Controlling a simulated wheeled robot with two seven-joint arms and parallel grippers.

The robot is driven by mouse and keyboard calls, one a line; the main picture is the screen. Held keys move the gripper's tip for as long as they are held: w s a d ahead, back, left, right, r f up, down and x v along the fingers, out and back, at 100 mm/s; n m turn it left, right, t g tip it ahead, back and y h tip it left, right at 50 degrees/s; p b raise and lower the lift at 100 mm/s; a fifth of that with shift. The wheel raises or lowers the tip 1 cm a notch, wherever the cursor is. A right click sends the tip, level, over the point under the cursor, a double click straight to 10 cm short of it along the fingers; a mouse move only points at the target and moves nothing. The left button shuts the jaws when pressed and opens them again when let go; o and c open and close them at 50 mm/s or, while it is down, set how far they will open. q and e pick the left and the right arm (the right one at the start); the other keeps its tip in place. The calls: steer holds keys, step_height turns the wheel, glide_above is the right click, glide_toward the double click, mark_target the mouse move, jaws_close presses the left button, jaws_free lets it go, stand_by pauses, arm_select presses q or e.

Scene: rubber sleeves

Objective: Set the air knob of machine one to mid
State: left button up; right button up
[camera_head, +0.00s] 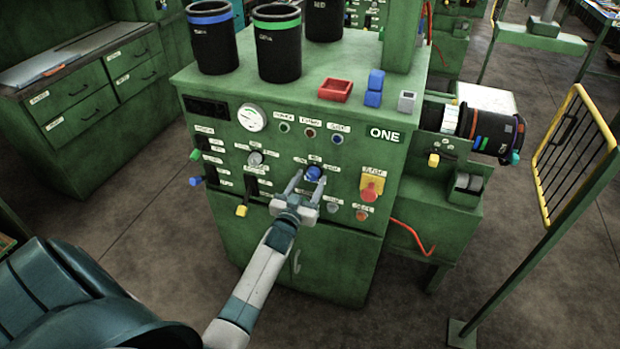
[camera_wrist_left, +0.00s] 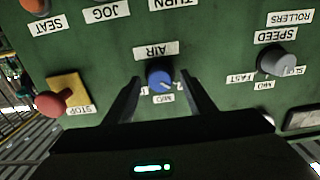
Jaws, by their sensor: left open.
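The air knob (camera_head: 313,173) is a round blue knob on the green front panel of machine one (camera_head: 338,262). In the left wrist view the air knob (camera_wrist_left: 159,74) appears upside down, with the AIR label on one side and the MID label (camera_wrist_left: 163,99) on the other. A pale pointer line on the knob slants to the lower right in that view, a little off the MID label. My left gripper (camera_head: 309,181) is open, its fingers on either side of the knob; I cannot tell whether they touch it. My right gripper is not in view.
A red stop button on a yellow plate (camera_head: 371,186) is right of the knob. The grey speed knob (camera_wrist_left: 278,61) is on its other side. Several black cups stand on the machine top. A yellow-framed barrier (camera_head: 573,150) stands at right.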

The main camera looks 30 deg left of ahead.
arm_select(q)
steer(key=shift+w+a, duration=0.1)
steer(key=shift+w, duration=0.2)
steer(key=c, duration=1)
steer(key=shift+c, duration=0.2)
